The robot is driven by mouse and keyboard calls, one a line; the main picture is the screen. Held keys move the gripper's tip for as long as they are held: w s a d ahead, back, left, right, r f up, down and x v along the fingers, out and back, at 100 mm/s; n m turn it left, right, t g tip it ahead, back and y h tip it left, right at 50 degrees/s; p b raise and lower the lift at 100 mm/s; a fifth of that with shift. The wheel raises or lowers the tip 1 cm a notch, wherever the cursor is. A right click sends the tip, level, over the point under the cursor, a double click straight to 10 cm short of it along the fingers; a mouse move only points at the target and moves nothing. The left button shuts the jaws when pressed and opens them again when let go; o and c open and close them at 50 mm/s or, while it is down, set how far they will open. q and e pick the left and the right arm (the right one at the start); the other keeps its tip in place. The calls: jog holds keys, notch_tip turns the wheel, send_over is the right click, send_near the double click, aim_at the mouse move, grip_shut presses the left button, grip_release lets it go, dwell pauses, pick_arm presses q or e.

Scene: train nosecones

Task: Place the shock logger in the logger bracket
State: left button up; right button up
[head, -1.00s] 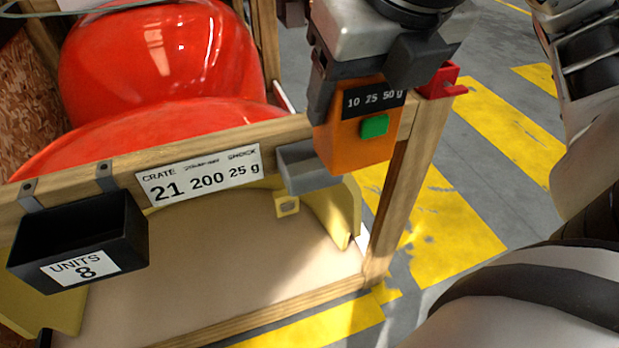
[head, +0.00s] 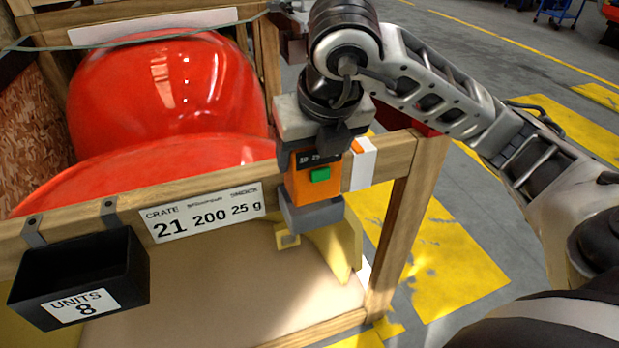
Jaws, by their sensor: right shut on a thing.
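The shock logger (head: 301,190) is an orange box with a dark label strip and a green button. My right gripper (head: 317,150) is shut on its upper part from above and holds it about upright. The grey logger bracket (head: 313,217) is on the front beam of the crate, directly under the logger. The logger's lower end meets the bracket and looks to be behind its front wall; how deep it sits I cannot tell. My left gripper is not in view.
The crate's front beam (head: 389,160) carries a white label (head: 207,214), a black "UNITS 8" bin (head: 80,275) and a small white block with an orange top (head: 362,165) beside the logger. A red nosecone (head: 165,95) lies behind. Open floor with yellow stripes is at right.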

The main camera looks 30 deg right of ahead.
jog(key=w+f, duration=0.1)
jog(key=d+f+b, duration=0.1)
jog(key=f, duration=0.1)
jog(key=shift+w, duration=0.4)
jog(key=shift+w+d+f, duration=0.1)
jog(key=shift+w, duration=0.2)
jog(key=shift+w+f, duration=0.1)
jog(key=shift+f, duration=0.05)
jog(key=x, duration=0.3)
jog(key=shift+s+f, duration=0.3)
jog(key=shift+f, duration=0.1)
jog(key=o, duration=1.1)
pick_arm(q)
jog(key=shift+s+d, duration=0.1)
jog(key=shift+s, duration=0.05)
pick_arm(e)
jog(key=shift+o, duration=0.2)
